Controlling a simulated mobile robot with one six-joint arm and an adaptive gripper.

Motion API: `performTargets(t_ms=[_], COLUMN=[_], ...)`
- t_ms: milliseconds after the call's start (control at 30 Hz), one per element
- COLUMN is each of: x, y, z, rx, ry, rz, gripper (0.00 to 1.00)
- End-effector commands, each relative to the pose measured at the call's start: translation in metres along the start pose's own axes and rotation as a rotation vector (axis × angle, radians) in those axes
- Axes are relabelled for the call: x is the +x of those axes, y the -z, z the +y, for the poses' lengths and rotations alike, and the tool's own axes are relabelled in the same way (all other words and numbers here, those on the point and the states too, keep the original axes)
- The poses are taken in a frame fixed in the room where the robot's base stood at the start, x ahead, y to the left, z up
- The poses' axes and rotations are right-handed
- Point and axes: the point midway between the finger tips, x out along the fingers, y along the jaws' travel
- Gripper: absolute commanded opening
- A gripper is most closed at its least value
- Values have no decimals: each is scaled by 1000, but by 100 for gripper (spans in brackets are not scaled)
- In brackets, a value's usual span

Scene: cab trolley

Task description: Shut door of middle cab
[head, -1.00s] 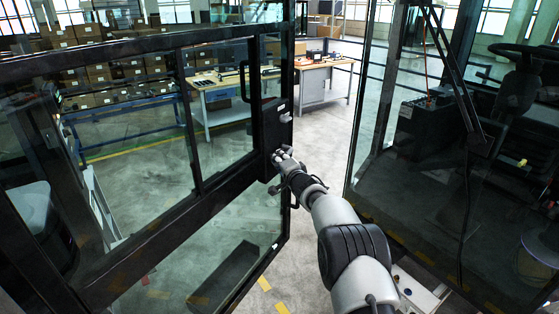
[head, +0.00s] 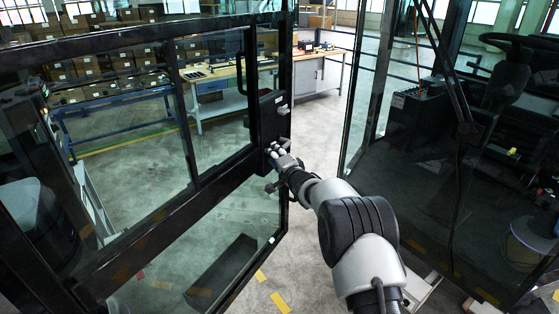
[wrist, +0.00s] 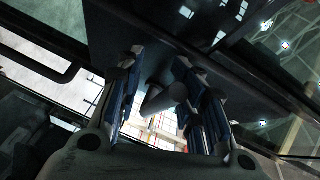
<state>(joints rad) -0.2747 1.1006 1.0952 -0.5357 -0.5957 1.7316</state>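The cab door (head: 180,215) is a black-framed glass door standing open across the left half of the head view. Its free edge carries a black lock plate (head: 272,116) and a black bar handle (head: 243,78). My gripper (head: 279,157) is at this edge, just below the lock plate. In the wrist view my gripper (wrist: 162,85) has its fingers spread apart, with a dark round knob (wrist: 165,97) between them. I cannot tell whether the fingers touch the knob. The dark door frame fills the upper middle of the wrist view.
Right of the doorway gap is a cab with glass panels, a steering wheel (head: 512,42) and a seat. Behind the door are a workbench (head: 225,74), a grey cabinet (head: 318,76) and shelves of boxes (head: 110,62). Bare floor shows between door and cab.

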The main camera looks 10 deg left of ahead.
Motion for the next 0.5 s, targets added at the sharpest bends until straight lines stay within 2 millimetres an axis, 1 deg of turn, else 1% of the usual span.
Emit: performTargets(t_ms=[100,300,500], x=[-15,-34,-43], y=[0,0,-1], z=[-1,0,0], rx=[1,0,-1], ry=[1,0,0], rz=[0,-1,-2], gripper=[34,34,34])
